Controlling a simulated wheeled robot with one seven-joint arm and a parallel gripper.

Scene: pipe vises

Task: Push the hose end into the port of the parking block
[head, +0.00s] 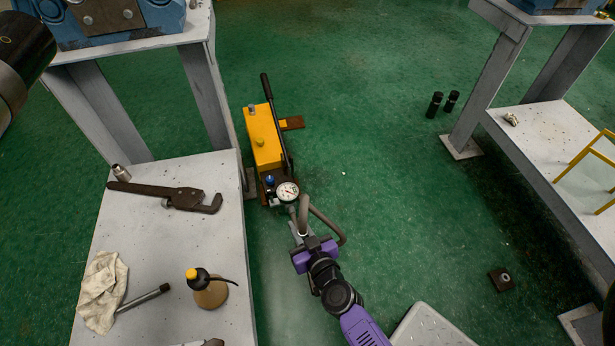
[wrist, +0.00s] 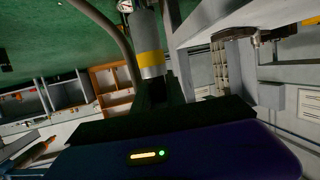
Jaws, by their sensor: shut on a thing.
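My gripper (head: 314,246) is low over the green floor in front of the pump, shut on the hose end. The hose end is a grey metal cylinder with a yellow band (wrist: 150,58), held between the dark fingers (wrist: 157,90) in the wrist view. The grey-brown hose (head: 330,226) loops to the right of my gripper; it also curves past the hose end in the wrist view (wrist: 111,34). A small dark block with a pale round port (head: 501,280), apparently the parking block, sits on the floor at the right, well away from my gripper. Its port's inside is too small to make out.
The yellow hand pump (head: 263,138) with a gauge (head: 288,191) stands just beyond my gripper. A workbench (head: 150,235) with a wrench, rag and oil can is at left. Another bench (head: 545,140) is at right. Floor between gripper and block is mostly clear.

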